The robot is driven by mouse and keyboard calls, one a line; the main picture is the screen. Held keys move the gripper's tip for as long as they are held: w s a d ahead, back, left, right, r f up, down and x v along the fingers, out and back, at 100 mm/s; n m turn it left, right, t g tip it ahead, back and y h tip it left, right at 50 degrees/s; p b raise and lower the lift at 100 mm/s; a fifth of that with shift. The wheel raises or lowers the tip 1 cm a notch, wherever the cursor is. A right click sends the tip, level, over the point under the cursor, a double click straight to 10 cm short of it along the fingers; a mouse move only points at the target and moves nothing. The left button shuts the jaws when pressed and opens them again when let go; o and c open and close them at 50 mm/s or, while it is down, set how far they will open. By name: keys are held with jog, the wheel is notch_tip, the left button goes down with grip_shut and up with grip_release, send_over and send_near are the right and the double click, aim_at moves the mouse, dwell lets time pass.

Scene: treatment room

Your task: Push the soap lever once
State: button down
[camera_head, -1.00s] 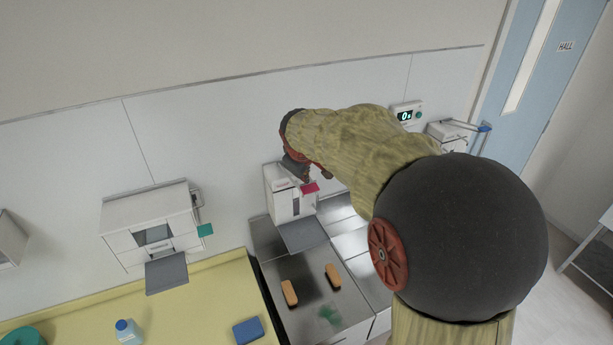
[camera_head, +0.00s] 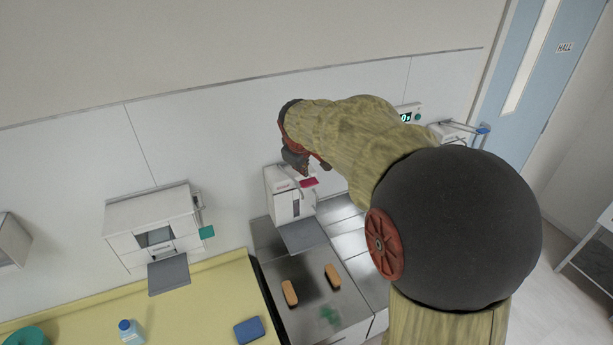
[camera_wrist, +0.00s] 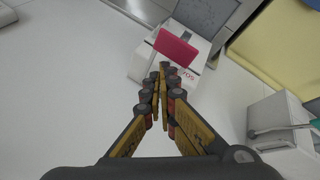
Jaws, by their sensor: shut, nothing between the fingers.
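The soap dispenser (camera_head: 283,207) is a white box on the wall panel, above the metal counter. Its magenta lever (camera_head: 309,183) sticks out at the top front. In the wrist view the lever (camera_wrist: 176,47) lies just beyond my fingertips, in front of red lettering partly covered by my fingers. My gripper (camera_head: 303,172) is shut and empty, with its tips close above the lever. I cannot tell whether they touch it. My forearm crosses the head view to the right of the dispenser.
A dispenser (camera_head: 155,229) with a teal lever hangs at the left, and another (camera_head: 452,131) with a blue lever at the right. Two orange-brown blocks (camera_head: 290,293) lie on the metal counter. A bottle (camera_head: 130,332) and blue sponge (camera_head: 249,331) stand on the yellow counter.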

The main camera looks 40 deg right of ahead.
jog(key=shift+w+r, duration=0.1)
jog(key=shift+r, duration=0.3)
jog(key=shift+r, duration=0.1)
jog(key=r+p, duration=0.1)
jog(key=r, duration=0.1)
jog(key=w+r+p, duration=0.1)
jog(key=r+p, duration=0.1)
jog(key=shift+w+d+r, duration=0.1)
jog(key=shift+d+r, duration=0.1)
jog(key=shift+r, duration=0.15)
dwell(0.8)
